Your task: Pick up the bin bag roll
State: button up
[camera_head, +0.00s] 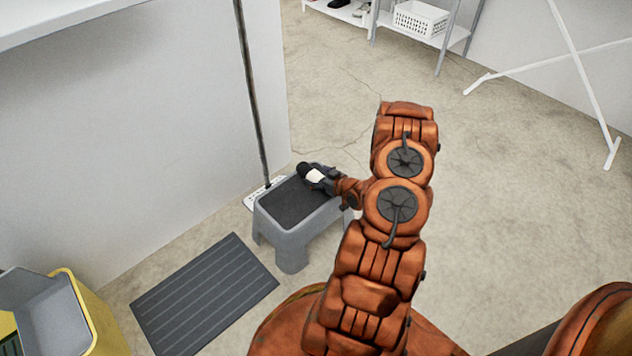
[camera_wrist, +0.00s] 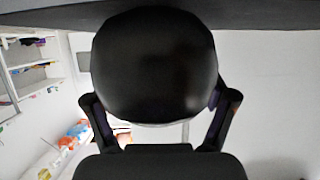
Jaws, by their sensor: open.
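The bin bag roll (camera_head: 305,170) is black with a white band and sits at the far edge of the dark top of a grey step stool (camera_head: 293,252). My gripper (camera_head: 326,180) is right beside it, coming in from the right, low over the stool. In the wrist view the roll's round black end (camera_wrist: 155,60) fills the upper middle, close in front of the palm. The two fingers of my gripper (camera_wrist: 160,100) are open, one on each side of the roll. Whether they touch it cannot be told.
A thin dark pole (camera_head: 252,95) stands behind the stool on a white base, by a pale wall panel. A dark ribbed mat (camera_head: 204,296) lies on the floor at left, near a yellow and grey bin (camera_head: 90,310). A white rack (camera_head: 560,60) stands at right. The middle floor is clear.

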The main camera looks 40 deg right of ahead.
jog(key=shift+w+f, duration=0.2)
jog(key=shift+w, duration=0.3)
jog(key=shift+c, duration=0.4)
jog(key=c, duration=1.4)
